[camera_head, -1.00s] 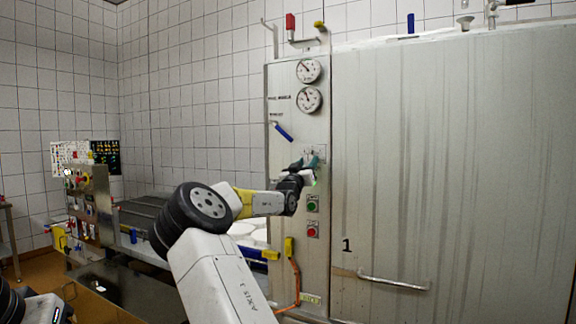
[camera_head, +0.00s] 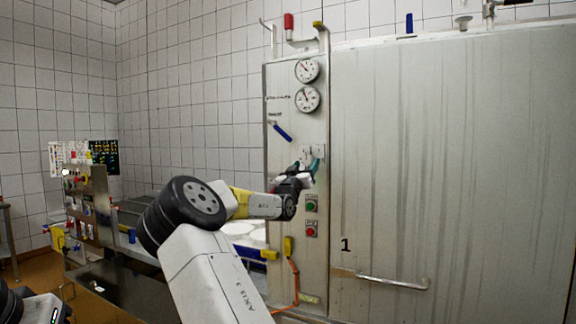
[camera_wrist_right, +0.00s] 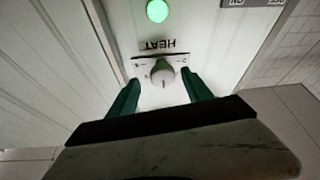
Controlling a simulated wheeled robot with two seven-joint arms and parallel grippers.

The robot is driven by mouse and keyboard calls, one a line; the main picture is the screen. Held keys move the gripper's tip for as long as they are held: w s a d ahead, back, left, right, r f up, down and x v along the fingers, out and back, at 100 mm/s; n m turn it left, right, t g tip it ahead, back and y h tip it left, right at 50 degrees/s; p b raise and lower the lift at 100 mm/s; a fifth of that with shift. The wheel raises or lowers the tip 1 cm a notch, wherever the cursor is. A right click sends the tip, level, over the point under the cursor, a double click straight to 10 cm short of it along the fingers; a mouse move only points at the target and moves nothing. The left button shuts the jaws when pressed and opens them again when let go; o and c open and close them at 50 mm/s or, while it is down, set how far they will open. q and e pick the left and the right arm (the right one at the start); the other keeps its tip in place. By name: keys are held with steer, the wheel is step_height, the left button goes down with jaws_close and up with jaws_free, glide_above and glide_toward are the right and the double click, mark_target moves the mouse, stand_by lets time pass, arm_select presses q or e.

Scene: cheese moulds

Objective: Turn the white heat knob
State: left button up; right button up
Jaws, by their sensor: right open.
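The white heat knob (camera_wrist_right: 162,73) shows in the right wrist view, on a small plate beside the upside-down HEAT label. My right gripper (camera_wrist_right: 161,79) is open, with one green finger on each side of the knob. I see a gap between the knob and each finger. In the head view my right gripper (camera_head: 309,168) is at the steel control panel (camera_head: 285,205), just below small pale plates (camera_head: 318,151). The gripper blocks the knob there. My left gripper does not show.
A lit green lamp (camera_wrist_right: 157,11) is beyond the label. Two gauges (camera_head: 307,98) and a blue handle (camera_head: 282,132) are above the gripper. A green button (camera_head: 311,206) and a red button (camera_head: 311,230) are below. A large steel door (camera_head: 450,170) fills the right.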

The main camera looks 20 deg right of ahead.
steer(key=v, duration=0.5)
steer(key=shift+s, duration=0.2)
